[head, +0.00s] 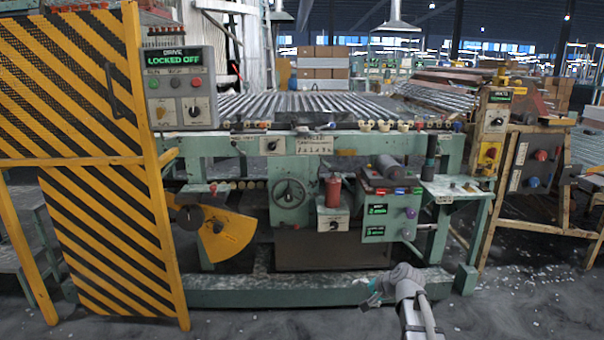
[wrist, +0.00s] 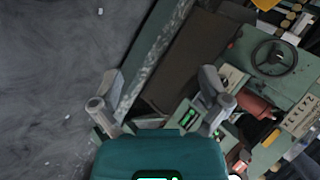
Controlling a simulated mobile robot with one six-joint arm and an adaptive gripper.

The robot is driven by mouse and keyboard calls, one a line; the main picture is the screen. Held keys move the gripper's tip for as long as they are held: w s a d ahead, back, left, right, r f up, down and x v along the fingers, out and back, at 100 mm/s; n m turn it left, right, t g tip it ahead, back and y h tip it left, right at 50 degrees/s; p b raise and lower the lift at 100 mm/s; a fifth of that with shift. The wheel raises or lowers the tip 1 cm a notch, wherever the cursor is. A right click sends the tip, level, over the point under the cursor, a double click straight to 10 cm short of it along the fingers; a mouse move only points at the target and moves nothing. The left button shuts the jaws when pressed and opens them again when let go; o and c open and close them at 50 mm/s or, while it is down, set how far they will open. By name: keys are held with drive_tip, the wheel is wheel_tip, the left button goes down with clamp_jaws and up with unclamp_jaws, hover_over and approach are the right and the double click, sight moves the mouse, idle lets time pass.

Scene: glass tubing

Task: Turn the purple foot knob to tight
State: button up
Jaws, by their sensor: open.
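The purple knob (head: 410,213) sits on the front of a green control box (head: 376,190), at the right of the machine. A paler round knob (head: 407,233) is just below it. Two small green-lit displays (head: 375,209) are to their left, their text too small to read surely. My gripper (head: 372,292) is low in front of the machine, below and left of the knobs and apart from them. In the wrist view its two fingers (wrist: 160,92) are spread with nothing between them. The purple knob cannot be made out in the wrist view.
A handwheel (head: 289,193) and a red cylinder (head: 333,190) are left of the control box. A green base beam (head: 270,291) runs along the floor. A yellow-black striped guard (head: 85,150) stands at left. A panel (head: 181,85) reads "LOCKED OFF". The floor in front is open.

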drive_tip(key=s+a+f+n+g+h+p, duration=0.1)
drive_tip(key=s+n+g+h, duration=0.25)
drive_tip(key=s, duration=0.75)
drive_tip(key=s+a+f+n+g+h+p, duration=0.1)
drive_tip(key=s+n+g+h+p, duration=0.3)
drive_tip(key=s, duration=0.6)
wheel_tip(320, 180, up, 38)
drive_tip(key=y+p, duration=0.2)
drive_tip(key=p, duration=3.3)
drive_tip(key=shift+n+t+p, duration=0.35)
drive_tip(key=shift+p, duration=0.05)
